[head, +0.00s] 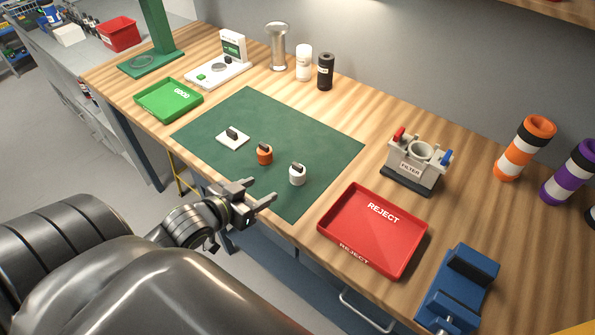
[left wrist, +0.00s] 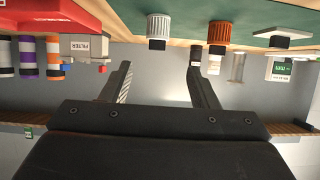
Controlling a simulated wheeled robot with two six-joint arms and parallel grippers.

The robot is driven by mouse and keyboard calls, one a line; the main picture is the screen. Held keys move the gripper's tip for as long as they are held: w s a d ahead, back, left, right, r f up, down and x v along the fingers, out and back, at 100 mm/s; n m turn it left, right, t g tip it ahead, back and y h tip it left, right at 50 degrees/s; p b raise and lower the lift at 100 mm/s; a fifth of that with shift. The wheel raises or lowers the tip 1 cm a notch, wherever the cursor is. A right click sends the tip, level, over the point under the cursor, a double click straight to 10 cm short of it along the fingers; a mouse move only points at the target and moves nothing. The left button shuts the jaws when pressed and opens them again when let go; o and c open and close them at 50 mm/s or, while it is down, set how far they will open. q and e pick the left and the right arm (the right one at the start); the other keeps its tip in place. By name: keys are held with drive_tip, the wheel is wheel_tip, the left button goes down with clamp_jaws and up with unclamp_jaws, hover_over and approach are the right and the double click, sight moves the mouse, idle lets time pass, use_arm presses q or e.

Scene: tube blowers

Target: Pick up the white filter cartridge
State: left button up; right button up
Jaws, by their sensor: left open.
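The white filter cartridge (head: 298,177) is a small ribbed white cylinder with a black grip on top. In the left wrist view, which is upside down, the cartridge (left wrist: 159,27) shows beyond the fingers, near the top middle. My left gripper (head: 264,191) is open and empty at the front edge of the table, left of the cartridge and apart from it. It also shows in the left wrist view (left wrist: 160,75) with its fingers spread. My right gripper is not in view.
An orange cartridge (head: 264,156) and a flat white square part (head: 232,140) stand on the mat, left of the white one. A red REJECT tray (head: 345,232) lies to the right, with the filter holder (head: 410,168) behind it. A green tray (head: 150,108) is at the left.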

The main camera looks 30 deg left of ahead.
sight(296, 168)
use_arm(q)
drive_tip(key=x, duration=0.4)
drive_tip(key=r+x, duration=0.1)
drive_tip(key=x, duration=0.3)
drive_tip(key=p+x, duration=0.1)
drive_tip(key=x, duration=0.3)
drive_tip(key=shift+w+d+r, duration=0.15)
drive_tip(key=shift+w+d, duration=0.1)
drive_tip(key=shift+w, duration=0.1)
drive_tip(key=shift+w+p, duration=0.35)
drive_tip(key=shift+w, duration=0.2)
drive_tip(key=shift+p+x, duration=0.45)
drive_tip(key=shift+x, duration=1.7)
drive_tip(key=shift+d, duration=0.1)
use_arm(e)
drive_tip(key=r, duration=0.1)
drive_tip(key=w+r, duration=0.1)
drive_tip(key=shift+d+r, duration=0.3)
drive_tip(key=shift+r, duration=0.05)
use_arm(q)
drive_tip(key=shift+c, duration=0.2)
drive_tip(key=shift+s, duration=0.15)
drive_tip(key=c, duration=1)
